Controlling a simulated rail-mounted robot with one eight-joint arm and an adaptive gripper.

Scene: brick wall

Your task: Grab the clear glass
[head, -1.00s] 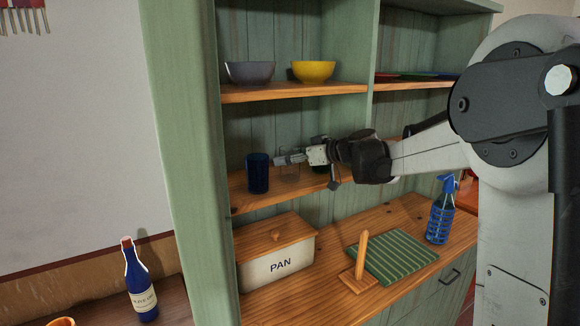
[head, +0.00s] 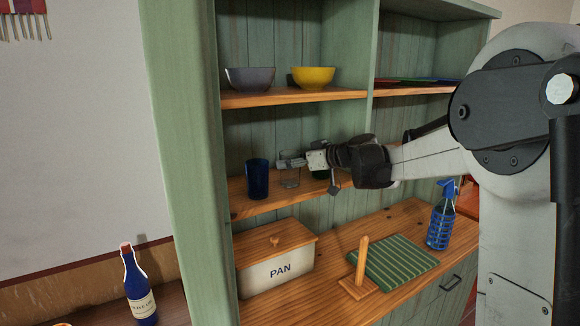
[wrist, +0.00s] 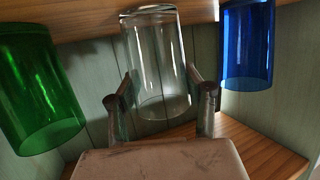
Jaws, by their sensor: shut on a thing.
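The clear glass (head: 291,179) is on the middle shelf of the green cupboard, between a blue glass (head: 257,180) on its left and a green glass (head: 320,172), partly hidden behind my gripper. My gripper (head: 287,163) reaches in from the right at the glass's height. In the wrist view, the clear glass (wrist: 155,60) stands between the two fingers of my gripper (wrist: 160,80), one on each side, and the gripper is shut on it. I cannot tell whether its base touches the shelf.
In the wrist view, the green glass (wrist: 38,90) and blue glass (wrist: 247,45) flank the fingers closely. Bowls stand on the shelf (head: 300,97) above. Below are a PAN box (head: 280,272), a wooden stand (head: 360,270), a striped cloth (head: 395,258) and a spray bottle (head: 440,220).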

